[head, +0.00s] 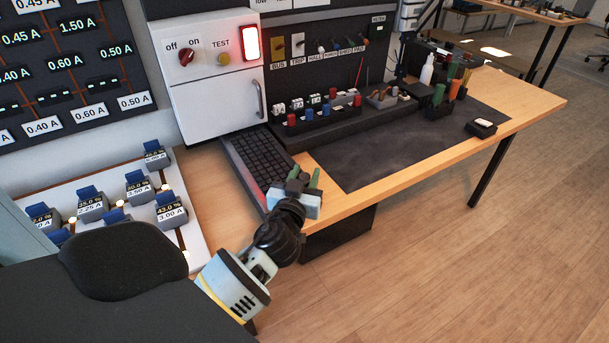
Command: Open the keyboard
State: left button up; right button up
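The keyboard (258,158) is a dark panel of keys in a grey frame. It lies slanted on the wooden table below the white cabinet, with its keys showing. My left gripper (304,180) is over the table edge at the keyboard's lower right corner. Its two green-tipped fingers stand apart, with nothing clearly held between them. The gripper hides part of that corner, and I cannot tell whether it touches the keyboard. My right gripper is not in view.
The white cabinet (212,90) has a knob, a button, a lit red lamp and a handle. A dark mat (400,145) lies right of the keyboard. A rack of colored plugs (315,112) stands behind. A white board (190,215) with blue-topped blocks is at left.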

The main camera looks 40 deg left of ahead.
aim_at(262, 203)
pick_arm(q)
grip_shut()
jog(key=s+a, duration=0.1)
jog(key=s, duration=0.2)
jog(key=s+a, duration=0.1)
jog(key=s, duration=0.2)
jog(key=s+a, duration=0.2)
jog(key=s, duration=0.2)
jog(key=shift+s+a+f, duration=0.1)
jog(key=shift+s+a, duration=0.2)
jog(key=shift+s, duration=0.25)
jog(key=shift+o, duration=1.5)
grip_release()
